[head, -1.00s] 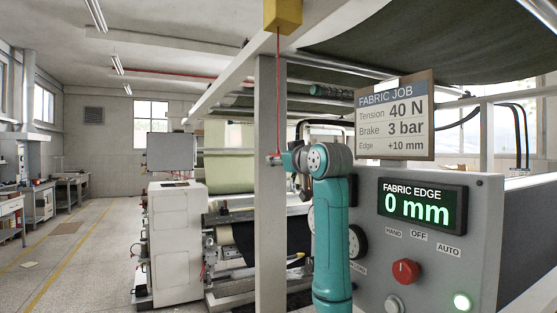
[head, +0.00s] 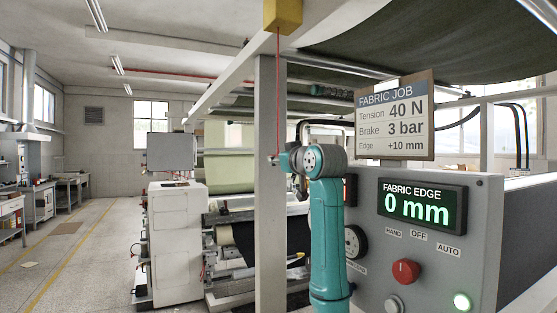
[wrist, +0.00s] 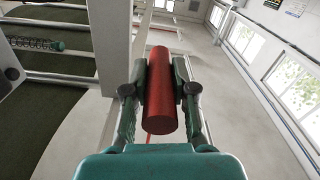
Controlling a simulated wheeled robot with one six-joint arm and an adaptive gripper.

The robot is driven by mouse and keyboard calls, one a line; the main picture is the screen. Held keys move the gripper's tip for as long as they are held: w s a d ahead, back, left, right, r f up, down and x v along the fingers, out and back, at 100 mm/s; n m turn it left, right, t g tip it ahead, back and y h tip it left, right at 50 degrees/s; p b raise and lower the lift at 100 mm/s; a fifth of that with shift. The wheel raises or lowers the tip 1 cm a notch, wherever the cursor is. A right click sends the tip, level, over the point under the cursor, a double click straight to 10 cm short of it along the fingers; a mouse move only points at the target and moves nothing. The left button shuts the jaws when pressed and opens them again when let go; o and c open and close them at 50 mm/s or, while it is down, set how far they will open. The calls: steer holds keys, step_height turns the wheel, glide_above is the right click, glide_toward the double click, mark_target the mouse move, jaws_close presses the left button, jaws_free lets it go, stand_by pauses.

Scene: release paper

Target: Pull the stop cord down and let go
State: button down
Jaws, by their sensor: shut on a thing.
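The stop cord (head: 277,95) is a thin red line hanging from a yellow box (head: 283,15) on the overhead beam. Its lower end runs down to my gripper (head: 274,159), in front of the grey post. In the wrist view the cord's red cylindrical handle (wrist: 160,92) sits between the two finger pads of my gripper (wrist: 160,88), which are shut on it from both sides. A small bit of red cord shows below the handle in the wrist view. In the head view the handle is too small and covered to make out.
A grey post (head: 270,230) is close behind my gripper. A walkway (head: 75,250) is open at left.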

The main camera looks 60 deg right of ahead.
steer(key=shift+f, duration=2)
steer(key=c, duration=0.9)
jaws_free()
steer(key=v, duration=1.2)
